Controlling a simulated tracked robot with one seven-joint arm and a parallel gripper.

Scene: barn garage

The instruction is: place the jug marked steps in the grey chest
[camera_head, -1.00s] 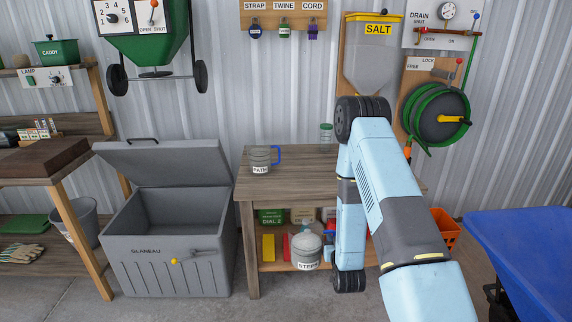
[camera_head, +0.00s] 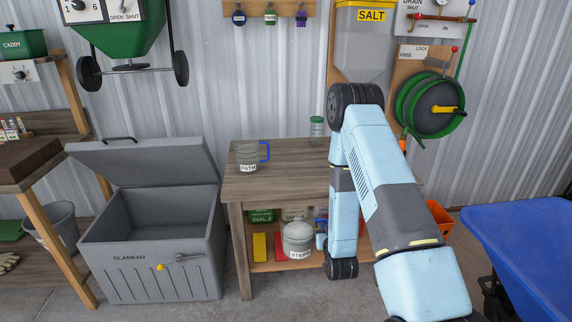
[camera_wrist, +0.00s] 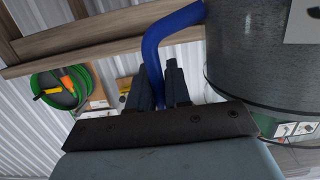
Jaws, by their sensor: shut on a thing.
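The jug marked STEPS (camera_head: 298,240) is a grey jug with a white label, upright at the lower shelf of the wooden bench. My gripper (camera_wrist: 163,92) is shut on its blue handle, seen close up in the wrist view beside the jug's grey body (camera_wrist: 262,55). In the head view my arm hides most of the gripper, at the jug's right side. The grey chest (camera_head: 150,262), marked GLANEAU, stands left of the bench with its lid raised and its inside open.
A similar jug marked PATH (camera_head: 248,158) and a green-lidded jar (camera_head: 317,130) stand on the bench top (camera_head: 285,183). Yellow and red items lie on the lower shelf beside the held jug. A blue wheelbarrow (camera_head: 525,245) stands at right. Floor in front of the bench is clear.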

